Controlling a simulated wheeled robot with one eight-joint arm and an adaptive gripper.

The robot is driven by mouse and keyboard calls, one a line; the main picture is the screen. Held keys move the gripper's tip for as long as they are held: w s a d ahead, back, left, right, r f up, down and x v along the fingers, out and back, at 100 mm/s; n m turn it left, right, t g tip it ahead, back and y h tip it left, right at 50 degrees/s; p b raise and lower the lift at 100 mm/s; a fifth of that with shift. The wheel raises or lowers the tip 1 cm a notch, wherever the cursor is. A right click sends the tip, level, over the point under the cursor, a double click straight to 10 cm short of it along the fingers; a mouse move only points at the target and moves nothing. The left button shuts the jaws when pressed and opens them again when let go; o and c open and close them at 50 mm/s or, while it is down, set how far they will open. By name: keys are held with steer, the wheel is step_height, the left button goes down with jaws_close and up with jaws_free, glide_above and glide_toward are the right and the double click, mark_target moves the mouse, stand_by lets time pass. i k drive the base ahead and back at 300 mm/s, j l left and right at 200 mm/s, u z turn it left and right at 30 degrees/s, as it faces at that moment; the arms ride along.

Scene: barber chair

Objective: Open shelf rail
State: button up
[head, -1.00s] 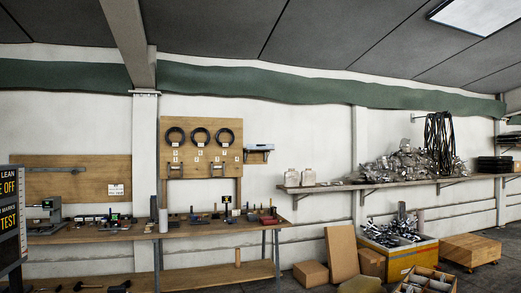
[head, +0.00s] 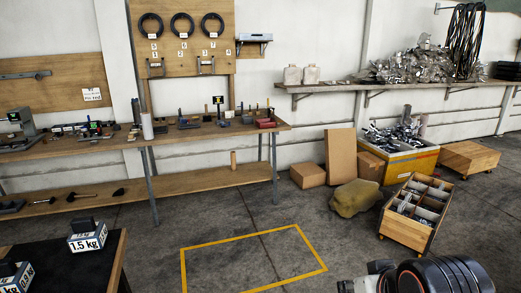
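I cannot tell for sure which thing is the shelf rail. A long wall shelf (head: 330,87) runs along the right part of the back wall on brackets. A small grey wall shelf (head: 254,40) hangs to the right of the wooden tool panel. A thin metal bar (head: 25,75) is fixed across the wooden board at the left. A dark rounded part with a silver piece, which looks like my arm, shows at the bottom right in the head view. No gripper fingertips can be made out.
A wooden workbench (head: 100,141) with tools and a lower shelf stands at the left. Weights sit on a dark table (head: 100,262) at the bottom left. Boxes, a sack (head: 357,198) and a divided crate (head: 403,233) stand at the right. Floor inside the yellow outline (head: 250,237) is clear.

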mark_target(243, 37)
steer(key=i+l, duration=0.1)
steer(key=i, duration=4.3)
steer(key=l+z, duration=0.05)
steer(key=l, duration=0.2)
